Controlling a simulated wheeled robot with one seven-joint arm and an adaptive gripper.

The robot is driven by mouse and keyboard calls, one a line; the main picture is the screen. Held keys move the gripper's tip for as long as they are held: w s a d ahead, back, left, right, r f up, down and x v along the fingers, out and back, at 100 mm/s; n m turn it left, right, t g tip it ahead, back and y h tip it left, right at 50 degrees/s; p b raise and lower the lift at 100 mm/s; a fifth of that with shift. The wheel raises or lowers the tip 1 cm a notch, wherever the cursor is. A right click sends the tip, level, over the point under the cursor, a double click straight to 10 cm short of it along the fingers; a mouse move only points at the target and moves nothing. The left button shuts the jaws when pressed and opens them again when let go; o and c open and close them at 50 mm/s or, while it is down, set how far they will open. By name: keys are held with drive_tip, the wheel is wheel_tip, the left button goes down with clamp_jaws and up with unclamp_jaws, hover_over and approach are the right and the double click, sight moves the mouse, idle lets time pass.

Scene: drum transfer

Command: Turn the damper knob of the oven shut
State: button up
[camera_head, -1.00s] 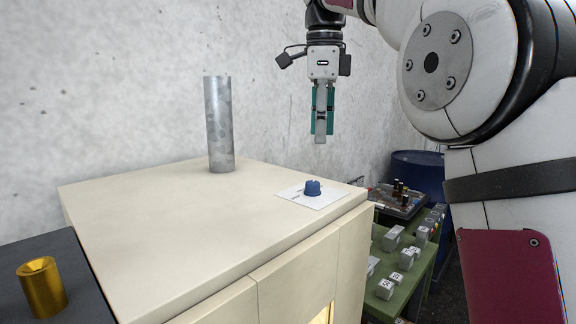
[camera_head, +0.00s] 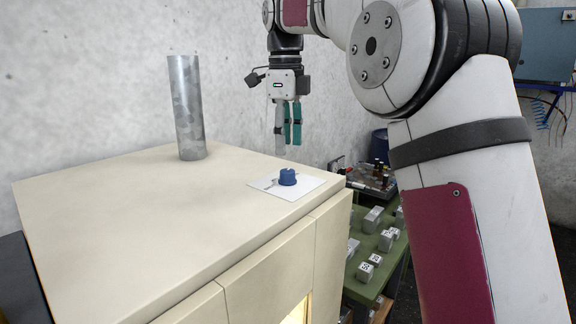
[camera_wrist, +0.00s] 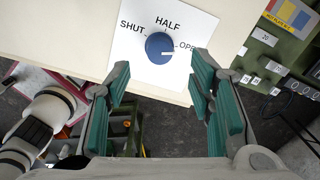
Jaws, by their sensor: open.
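The blue damper knob (camera_head: 287,177) sits on a white label plate (camera_head: 308,186) on top of the cream oven (camera_head: 150,215), near its right edge. In the wrist view the knob (camera_wrist: 159,47) shows a white mark pointing right, toward OPEN. The plate (camera_wrist: 128,48) reads SHUT at left, HALF at top and OPEN at right. My gripper (camera_head: 288,142) is open and empty, pointing down above the knob and apart from it. In the wrist view its teal-padded fingers (camera_wrist: 160,82) are spread wide, with the knob beyond the gap between them.
A grey metal pipe (camera_head: 187,108) stands upright on the oven, left of the knob. A green table (camera_head: 362,290) with several marked blocks and a tray (camera_head: 372,178) of small bottles stands right of the oven. A concrete wall is behind.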

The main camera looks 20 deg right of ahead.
sight(287, 171)
wheel_tip(287, 171, down, 7)
drive_tip(key=shift+p, duration=0.9)
drive_tip(key=shift+w, duration=0.1)
drive_tip(key=shift+c, duration=0.6)
drive_tip(key=c, duration=1)
